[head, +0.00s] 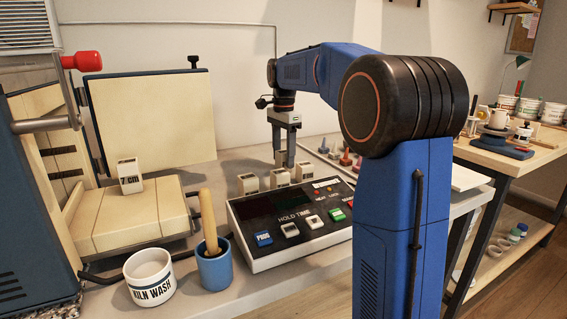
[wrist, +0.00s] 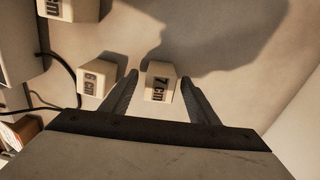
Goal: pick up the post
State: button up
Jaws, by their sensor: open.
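My gripper (head: 284,152) points down over the bench behind the control box, open and empty. In the wrist view, a cream block-shaped post marked 7 cm (wrist: 159,82) lies between the tips of my two open fingers (wrist: 160,76), with a gap on each side. A smaller post (wrist: 97,78) lies just outside the left finger, and part of another (wrist: 72,8) shows at the top left. In the head view, similar posts (head: 247,183) (head: 280,177) (head: 304,171) stand near the box. Another 7 cm post (head: 130,176) stands on the kiln shelf.
The control box (head: 290,220) with buttons lies in front of the posts. A kiln wash cup (head: 149,277) and a blue cup (head: 214,266) with a wooden handle stand at the front left. Small coloured cones (head: 346,158) stand right of my gripper. The open kiln (head: 130,215) is at left.

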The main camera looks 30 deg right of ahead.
jog(key=shift+f, duration=0.95)
jog(key=c, duration=1.2)
jog(key=shift+c, duration=0.2)
jog(key=shift+r, duration=0.1)
